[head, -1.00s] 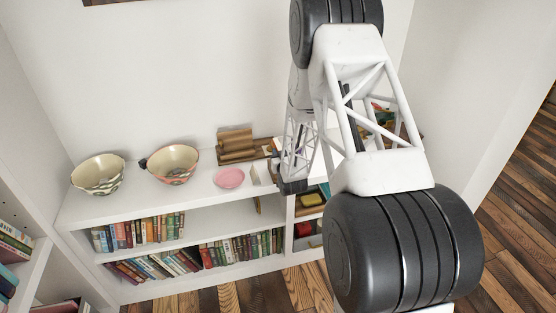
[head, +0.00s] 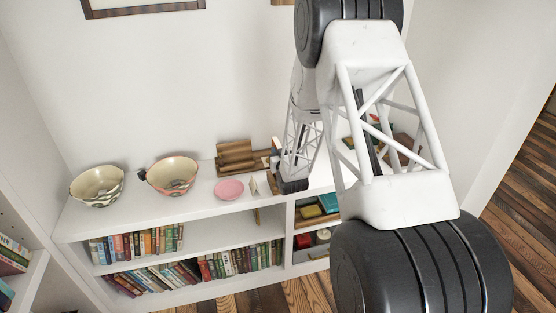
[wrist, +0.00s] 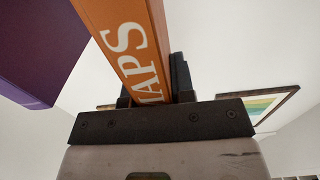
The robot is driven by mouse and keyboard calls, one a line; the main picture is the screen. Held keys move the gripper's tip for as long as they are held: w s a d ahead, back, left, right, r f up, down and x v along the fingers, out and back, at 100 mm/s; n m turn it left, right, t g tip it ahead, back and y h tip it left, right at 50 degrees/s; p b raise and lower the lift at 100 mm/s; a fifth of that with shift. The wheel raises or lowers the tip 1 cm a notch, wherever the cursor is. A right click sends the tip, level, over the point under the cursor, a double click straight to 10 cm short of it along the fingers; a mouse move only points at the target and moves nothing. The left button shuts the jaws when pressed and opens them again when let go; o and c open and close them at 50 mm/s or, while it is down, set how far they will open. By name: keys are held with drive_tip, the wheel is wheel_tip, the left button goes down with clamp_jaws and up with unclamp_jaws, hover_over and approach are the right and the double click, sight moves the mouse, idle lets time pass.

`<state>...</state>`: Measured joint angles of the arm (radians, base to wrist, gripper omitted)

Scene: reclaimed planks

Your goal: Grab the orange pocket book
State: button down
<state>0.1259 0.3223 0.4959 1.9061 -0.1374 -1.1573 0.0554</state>
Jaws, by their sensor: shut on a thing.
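The orange pocket book (wrist: 128,45), with white letters reading "MAPS" on its spine, runs from the top of the wrist view down between the fingers of my gripper (wrist: 153,92). My gripper is shut on it. A purple book (wrist: 42,50) is at the upper left of the wrist view, with a gap between it and the orange book near the fingers. In the head view, my arm covers the grasp, and I cannot make out the orange book.
The white shelf top (head: 130,215) carries two bowls (head: 97,186) (head: 172,175), a pink plate (head: 228,190), a small card (head: 254,186) and a brown wooden stack (head: 236,157). Book rows (head: 140,243) fill the shelves below. A picture frame (wrist: 262,104) hangs on the wall.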

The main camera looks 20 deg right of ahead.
sight(278, 144)
drive_tip(key=shift+r, duration=1.9)
